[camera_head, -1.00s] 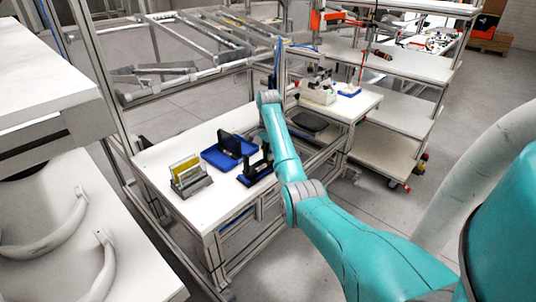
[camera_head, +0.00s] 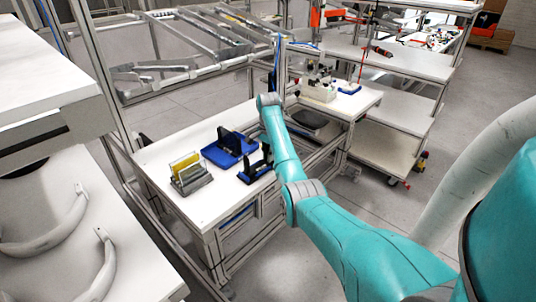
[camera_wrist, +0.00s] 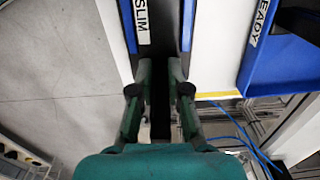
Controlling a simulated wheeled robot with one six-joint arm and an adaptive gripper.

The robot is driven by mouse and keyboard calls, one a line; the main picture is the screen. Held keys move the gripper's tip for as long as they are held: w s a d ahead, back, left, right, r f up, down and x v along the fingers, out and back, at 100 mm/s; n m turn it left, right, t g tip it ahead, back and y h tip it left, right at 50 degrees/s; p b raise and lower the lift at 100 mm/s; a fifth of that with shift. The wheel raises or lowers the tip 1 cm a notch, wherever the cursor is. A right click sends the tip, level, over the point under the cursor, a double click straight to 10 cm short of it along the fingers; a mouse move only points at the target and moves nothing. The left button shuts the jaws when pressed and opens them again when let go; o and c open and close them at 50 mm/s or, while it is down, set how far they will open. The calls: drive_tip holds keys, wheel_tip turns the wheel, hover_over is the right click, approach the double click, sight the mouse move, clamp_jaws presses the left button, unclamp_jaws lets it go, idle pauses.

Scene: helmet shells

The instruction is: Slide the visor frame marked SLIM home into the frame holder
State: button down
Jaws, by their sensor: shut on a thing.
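In the wrist view, my gripper (camera_wrist: 160,95) is shut on a dark, narrow bar, the visor frame (camera_wrist: 160,112), seen nearly edge-on. Beyond the fingers lies the black frame holder with blue side strips (camera_wrist: 187,25). A white label reading SLIM (camera_wrist: 142,20) shows left of centre; I cannot tell which part carries it. How deep the frame sits in the holder is hidden.
A blue tray (camera_head: 212,156) with an upright black piece stands beside the holder. Its READY label (camera_wrist: 263,20) shows in the wrist view. A grey rack (camera_head: 193,181) with a yellow panel is to the left. The white table (camera_head: 165,150) has bare room around these.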

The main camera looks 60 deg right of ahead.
drive_tip(key=shift+f, duration=0.1)
drive_tip(key=c, duration=1.1)
unclamp_jaws()
drive_tip(key=shift+o, duration=0.2)
wheel_tip(320, 180, up, 7)
drive_tip(key=shift+r, duration=0.2)
